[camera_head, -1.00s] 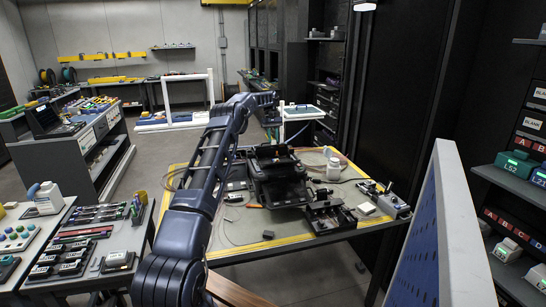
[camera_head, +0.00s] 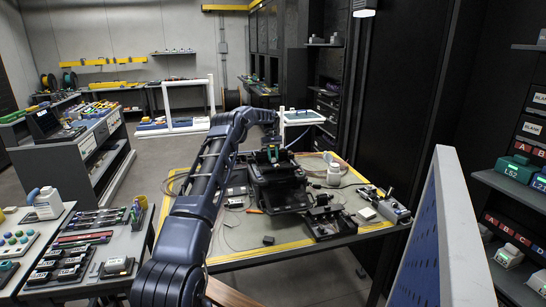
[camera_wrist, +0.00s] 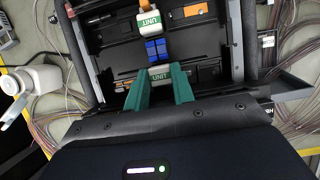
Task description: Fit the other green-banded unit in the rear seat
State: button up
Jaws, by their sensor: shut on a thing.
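The black splicing machine (camera_head: 280,195) stands on the yellow-edged table; its open top fills the wrist view (camera_wrist: 110,55). My gripper (camera_wrist: 160,77) has two teal fingers. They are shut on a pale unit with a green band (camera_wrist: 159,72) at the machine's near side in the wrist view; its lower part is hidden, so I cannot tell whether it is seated. A second green-banded unit (camera_wrist: 150,25) sits at the picture's top, with an orange part beside it. Blue blocks (camera_wrist: 155,49) lie between the two units. In the head view my gripper (camera_head: 272,154) is over the machine.
A white bottle (camera_head: 333,174) stands right of the machine. A small black device (camera_head: 326,220) is in front of it. Thin cables lie around the machine. A blue perforated panel (camera_head: 432,240) rises at the right front. The table's front left is mostly clear.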

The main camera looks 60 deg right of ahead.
jog(key=shift+f, duration=0.5)
jog(key=o, duration=1)
jog(key=shift+c, duration=0.2)
jog(key=shift+r, duration=0.45)
jog(key=v, duration=0.6)
jog(key=shift+d+r, duration=0.1)
jog(key=shift+r, duration=0.2)
jog(key=shift+w+d+r, duration=0.1)
jog(key=shift+w+r, duration=0.1)
jog(key=shift+r, duration=0.35)
